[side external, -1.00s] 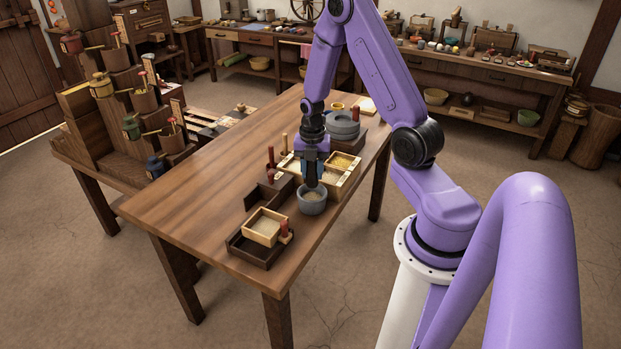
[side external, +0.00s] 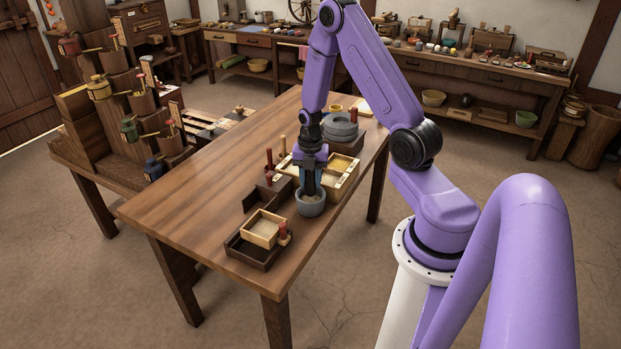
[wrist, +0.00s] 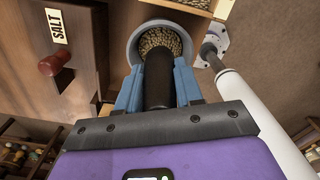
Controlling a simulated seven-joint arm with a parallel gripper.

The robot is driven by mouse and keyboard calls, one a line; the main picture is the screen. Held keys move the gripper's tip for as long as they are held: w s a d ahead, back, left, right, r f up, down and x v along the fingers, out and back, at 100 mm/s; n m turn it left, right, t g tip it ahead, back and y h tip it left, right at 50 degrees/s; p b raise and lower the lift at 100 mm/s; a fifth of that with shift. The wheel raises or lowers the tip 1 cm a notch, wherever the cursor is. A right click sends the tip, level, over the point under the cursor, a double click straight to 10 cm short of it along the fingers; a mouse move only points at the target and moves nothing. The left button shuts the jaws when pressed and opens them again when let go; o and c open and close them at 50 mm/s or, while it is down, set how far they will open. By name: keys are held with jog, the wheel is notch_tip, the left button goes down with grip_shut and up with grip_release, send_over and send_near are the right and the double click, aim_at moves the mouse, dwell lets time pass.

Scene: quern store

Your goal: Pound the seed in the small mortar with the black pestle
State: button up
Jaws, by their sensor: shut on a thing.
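The small grey mortar (side external: 311,204) stands on the table near its right edge. The wrist view shows the mortar (wrist: 139,33) with pale brown seed (wrist: 163,38) inside. My gripper (side external: 308,180) points down over the mortar, shut on the black pestle (wrist: 158,78). The pestle hangs roughly upright between the blue fingers, and its lower end reaches into the mortar over the seed. I cannot tell how hard it presses on the seed.
A divided wooden box (side external: 344,185) stands just behind the mortar. A dark tray (side external: 243,247) with a light wooden box (side external: 263,229) is in front. A grey quern (side external: 341,127) stands at the back. The table's left side (side external: 190,200) is clear.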

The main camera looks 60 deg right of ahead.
aim_at(311, 190)
jog(key=shift+f, duration=2.25)
jog(key=shift+f, duration=0.25)
jog(key=shift+r, duration=2.4)
jog(key=shift+f, duration=2.15)
jog(key=shift+f, duration=0.25)
jog(key=shift+r, duration=2.4)
jog(key=shift+f, duration=2.15)
